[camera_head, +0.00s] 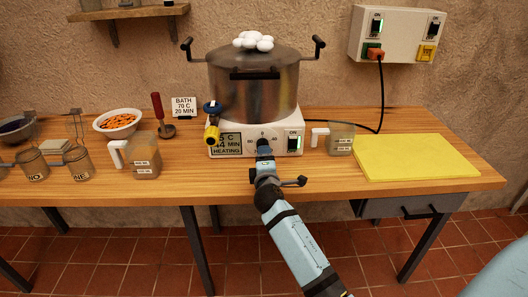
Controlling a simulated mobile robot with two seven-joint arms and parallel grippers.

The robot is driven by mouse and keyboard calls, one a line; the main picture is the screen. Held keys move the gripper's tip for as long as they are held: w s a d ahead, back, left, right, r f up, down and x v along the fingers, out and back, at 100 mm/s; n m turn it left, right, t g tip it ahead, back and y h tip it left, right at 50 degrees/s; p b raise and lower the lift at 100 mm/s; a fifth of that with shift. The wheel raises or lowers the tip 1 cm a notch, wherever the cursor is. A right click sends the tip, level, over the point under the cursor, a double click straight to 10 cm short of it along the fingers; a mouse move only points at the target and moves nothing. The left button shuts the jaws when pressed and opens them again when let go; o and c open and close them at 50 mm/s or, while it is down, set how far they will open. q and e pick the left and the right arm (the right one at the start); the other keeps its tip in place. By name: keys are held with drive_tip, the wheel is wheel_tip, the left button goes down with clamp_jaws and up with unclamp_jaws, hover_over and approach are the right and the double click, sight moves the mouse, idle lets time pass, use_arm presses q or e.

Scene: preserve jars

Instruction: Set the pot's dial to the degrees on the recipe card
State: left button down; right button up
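A large steel pot (228,99) stands on a white heating base (286,153) near the back middle of the table. The base's display (227,146) reads "HEATING", with the "C" and "MIN" lines partly covered by the tap (211,122). The recipe card (184,107), left of the pot, reads "BATH 70 C 20 MIN". My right gripper (264,148) is at the front of the base, right at the dial, and mostly hides it. Whether its fingers are closed on the dial is too small to tell. My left gripper is not in view.
The table's front middle is clear.

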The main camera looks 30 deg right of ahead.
drive_tip(key=v, duration=0.6)
drive_tip(key=shift+s+a, duration=0.15)
drive_tip(key=shift+s, duration=0.15)
